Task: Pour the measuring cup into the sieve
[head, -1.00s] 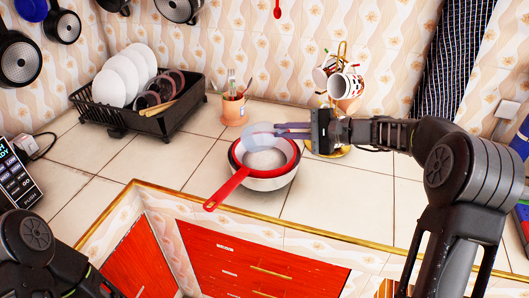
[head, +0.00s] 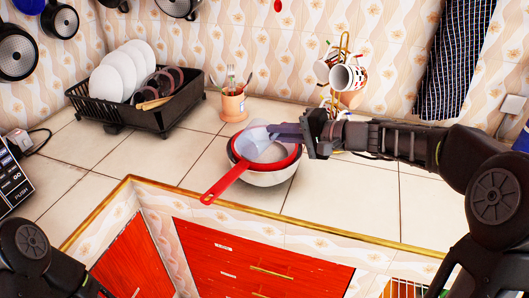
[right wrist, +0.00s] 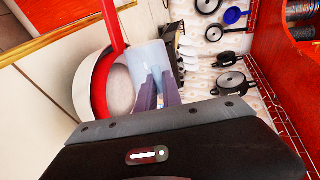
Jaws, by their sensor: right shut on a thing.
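A red sieve (head: 228,184) with a long handle pointing to the lower left rests on a white bowl (head: 268,180) on the counter. My right gripper (head: 277,132) is shut on a translucent bluish measuring cup (head: 256,138). The cup is over the back part of the sieve and looks tilted; any contents cannot be made out. In the right wrist view the cup (right wrist: 148,62) sits between the fingers (right wrist: 160,90), beside and partly over the sieve (right wrist: 100,85). Of my left arm only a link shows at the bottom left; its gripper is not in view.
A black dish rack (head: 175,118) with white plates stands at the back left. A utensil pot (head: 234,106) stands behind the bowl. A mug tree with mugs (head: 347,76) stands close behind my right gripper. The counter left of the bowl is clear.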

